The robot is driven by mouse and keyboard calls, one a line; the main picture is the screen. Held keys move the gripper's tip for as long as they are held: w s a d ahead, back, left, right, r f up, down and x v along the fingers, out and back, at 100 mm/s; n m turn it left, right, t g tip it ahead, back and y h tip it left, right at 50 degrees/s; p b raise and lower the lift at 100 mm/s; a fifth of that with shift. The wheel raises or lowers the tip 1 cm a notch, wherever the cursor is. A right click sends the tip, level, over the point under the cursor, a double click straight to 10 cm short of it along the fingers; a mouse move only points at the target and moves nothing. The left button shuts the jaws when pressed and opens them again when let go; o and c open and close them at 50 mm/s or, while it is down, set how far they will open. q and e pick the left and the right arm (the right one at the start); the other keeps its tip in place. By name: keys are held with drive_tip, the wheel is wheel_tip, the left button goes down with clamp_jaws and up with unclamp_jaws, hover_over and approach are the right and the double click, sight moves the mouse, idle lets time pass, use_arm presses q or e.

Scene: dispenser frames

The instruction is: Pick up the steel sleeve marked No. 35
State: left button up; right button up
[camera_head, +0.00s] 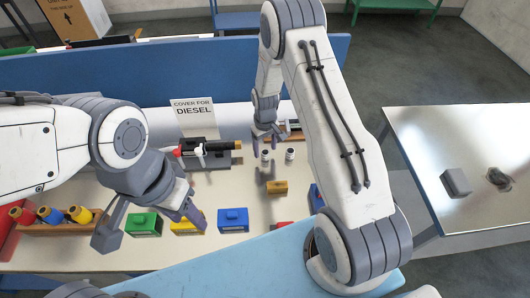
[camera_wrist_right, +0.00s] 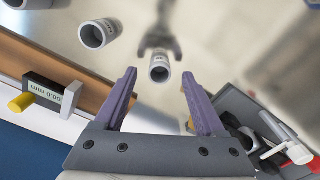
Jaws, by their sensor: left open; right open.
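Small steel sleeves stand on the pale bench. In the head view one sleeve (camera_head: 265,155) is just below my right gripper (camera_head: 268,138) and another sleeve (camera_head: 290,153) is to its right. In the right wrist view one sleeve (camera_wrist_right: 159,66) lies in line with the gap between the open fingers; another sleeve (camera_wrist_right: 98,33) is up and left, and a third is cut by the top left corner. They carry dark marks too small to read, so I cannot tell which is No. 35. My left gripper (camera_head: 150,217) is open over the front left of the bench.
A dark device with a red part (camera_head: 210,153) stands left of the sleeves. A gauge with a digital display (camera_wrist_right: 48,92) is on the other side. Green (camera_head: 144,224), yellow and blue (camera_head: 233,220) blocks line the front. A blue panel (camera_head: 90,80) bounds the back.

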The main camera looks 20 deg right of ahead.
sight(265, 152)
drive_tip(key=shift+f+p, duration=0.5)
drive_tip(key=shift+f, duration=1.05)
clamp_jaws()
drive_tip(key=shift+r, duration=0.2)
